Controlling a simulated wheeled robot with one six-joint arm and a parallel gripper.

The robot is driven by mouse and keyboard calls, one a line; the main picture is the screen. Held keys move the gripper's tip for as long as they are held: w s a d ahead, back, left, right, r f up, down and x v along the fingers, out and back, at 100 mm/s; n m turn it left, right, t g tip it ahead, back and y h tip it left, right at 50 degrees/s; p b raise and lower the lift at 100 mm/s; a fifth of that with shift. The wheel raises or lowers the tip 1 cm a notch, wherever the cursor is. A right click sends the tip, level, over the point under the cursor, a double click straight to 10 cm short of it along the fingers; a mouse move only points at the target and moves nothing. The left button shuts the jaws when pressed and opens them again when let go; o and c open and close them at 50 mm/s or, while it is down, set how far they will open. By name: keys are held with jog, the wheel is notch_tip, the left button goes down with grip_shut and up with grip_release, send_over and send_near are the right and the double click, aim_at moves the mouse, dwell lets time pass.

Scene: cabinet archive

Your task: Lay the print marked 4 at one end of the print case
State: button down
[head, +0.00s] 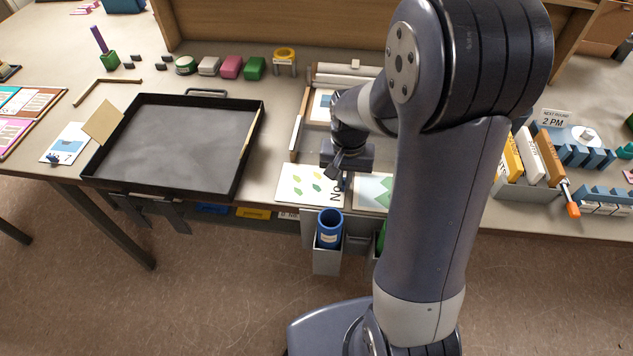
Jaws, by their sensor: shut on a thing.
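A black open print case (228,180) with raised walls and a handle lies on the table at the left; its floor looks bare. My gripper (343,178) points down at the right edge of a white print with green and yellow leaf shapes (303,187). It appears shut on that print, by a small teal piece at its edge. "No" shows sideways on the print, but its number is hidden by my gripper. A second print with green hills (372,188) lies just right, partly hidden by my arm. A print marked 7 (65,143) lies left of the case.
A tan card (103,120) leans at the case's left wall. Green, pink and grey blocks (231,67) and a yellow ring stand (285,58) line the back. A blue cup (329,227) hangs at the front edge. A file rack (525,188) stands right. A narrow table strip before the case's right wall is clear.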

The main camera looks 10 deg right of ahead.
dwell(0.5)
jog(key=shift+r+p, duration=2.05)
jog(key=shift+r, duration=0.5)
